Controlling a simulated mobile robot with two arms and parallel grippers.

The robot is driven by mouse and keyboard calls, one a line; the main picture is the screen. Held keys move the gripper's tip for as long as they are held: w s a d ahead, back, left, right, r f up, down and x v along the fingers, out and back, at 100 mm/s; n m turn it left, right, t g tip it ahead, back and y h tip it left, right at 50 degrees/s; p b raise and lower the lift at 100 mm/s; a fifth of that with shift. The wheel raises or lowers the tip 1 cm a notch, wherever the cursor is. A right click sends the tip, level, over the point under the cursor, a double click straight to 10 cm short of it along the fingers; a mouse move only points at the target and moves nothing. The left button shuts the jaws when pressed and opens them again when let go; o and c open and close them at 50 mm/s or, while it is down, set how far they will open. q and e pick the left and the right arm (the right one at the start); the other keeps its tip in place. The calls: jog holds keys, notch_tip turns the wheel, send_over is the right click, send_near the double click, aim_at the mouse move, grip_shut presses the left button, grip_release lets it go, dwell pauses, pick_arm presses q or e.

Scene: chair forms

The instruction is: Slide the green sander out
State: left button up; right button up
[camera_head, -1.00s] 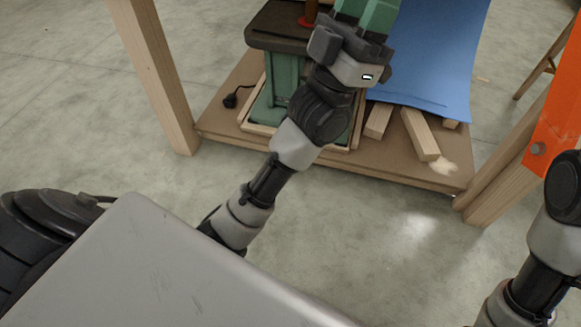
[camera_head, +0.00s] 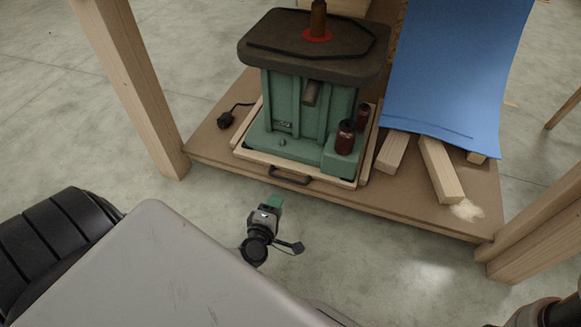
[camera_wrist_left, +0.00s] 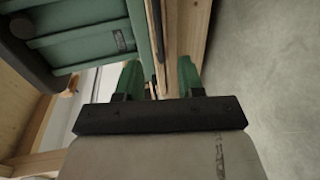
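The green sander (camera_head: 312,110) stands on a shallow wooden tray (camera_head: 240,150) on the low shelf. It has a dark top with an upright spindle. The tray has a dark handle (camera_head: 290,180) on its front edge. My left gripper (camera_head: 275,200) is low in front of the tray, just short of the handle in the head view. The left wrist view shows its two green fingers (camera_wrist_left: 160,78) spread apart, with the tray's wooden edge (camera_wrist_left: 168,35) beyond them and the sander (camera_wrist_left: 85,40) at upper left. No grip on the handle is visible. My right gripper is out of view.
The brown shelf (camera_head: 207,148) lies between wooden posts (camera_head: 130,90) and (camera_head: 530,225). A blue sheet (camera_head: 455,75) hangs beside the sander, above several wood blocks (camera_head: 440,170). A black plug (camera_head: 225,120) lies left of the tray. The floor in front is clear.

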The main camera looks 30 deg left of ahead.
aim_at(289, 181)
pick_arm(q)
jog(key=b+x, duration=0.4)
jog(key=x, duration=0.5)
jog(key=shift+w+b, duration=0.3)
grip_shut()
